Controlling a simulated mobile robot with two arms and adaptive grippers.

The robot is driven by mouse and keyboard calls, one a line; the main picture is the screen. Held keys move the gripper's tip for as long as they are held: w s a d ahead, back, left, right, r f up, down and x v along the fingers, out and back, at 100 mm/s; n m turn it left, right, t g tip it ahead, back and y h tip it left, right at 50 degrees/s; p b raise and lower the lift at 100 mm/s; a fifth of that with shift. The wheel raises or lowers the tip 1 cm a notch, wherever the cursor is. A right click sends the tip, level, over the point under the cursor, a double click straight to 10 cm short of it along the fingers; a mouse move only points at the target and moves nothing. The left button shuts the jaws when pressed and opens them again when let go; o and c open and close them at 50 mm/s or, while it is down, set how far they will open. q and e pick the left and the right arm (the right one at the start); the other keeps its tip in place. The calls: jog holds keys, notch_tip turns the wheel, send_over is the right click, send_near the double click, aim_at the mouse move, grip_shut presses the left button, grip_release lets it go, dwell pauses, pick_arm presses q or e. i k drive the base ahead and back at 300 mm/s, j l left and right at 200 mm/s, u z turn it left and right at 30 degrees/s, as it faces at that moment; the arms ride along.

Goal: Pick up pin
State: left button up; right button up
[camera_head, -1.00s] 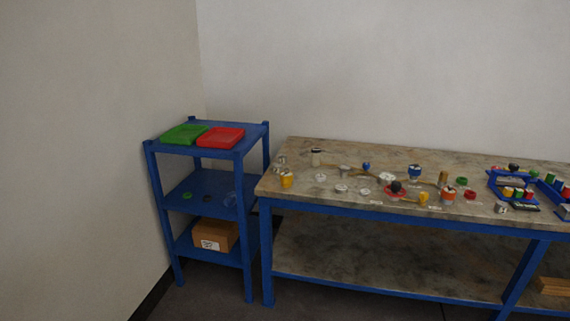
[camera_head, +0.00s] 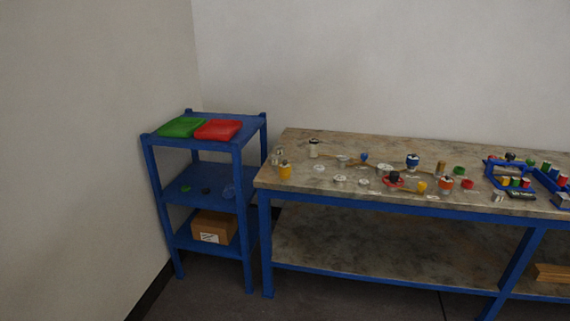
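Neither of my grippers is in view. A stone-topped workbench with a blue frame (camera_head: 355,203) stands at the centre and right, with many small parts scattered on its top. I cannot tell which of them is the pin; they are too small. Among them are a yellow part (camera_head: 285,172) near the left end, a white one with a dark top (camera_head: 313,149) behind it, a white and blue one (camera_head: 412,161), an upright brownish one (camera_head: 440,168), an orange and white one (camera_head: 445,184) and a red ring with a dark piece (camera_head: 393,180).
A blue shelf unit (camera_head: 204,146) stands left of the bench, with a green tray (camera_head: 182,127) and a red tray (camera_head: 218,129) on top and a cardboard box (camera_head: 213,227) on its bottom shelf. A blue rack (camera_head: 492,175) with coloured parts stands at the bench's right. Floor shows in front.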

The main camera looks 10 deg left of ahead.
aim_at(546, 165)
jog(key=i+l+z, duration=0.65)
jog(key=i+l, duration=0.2)
jog(key=i+l+z, duration=0.35)
jog(key=i, duration=0.15)
jog(key=i+u, duration=0.15)
jog(key=u, duration=0.55)
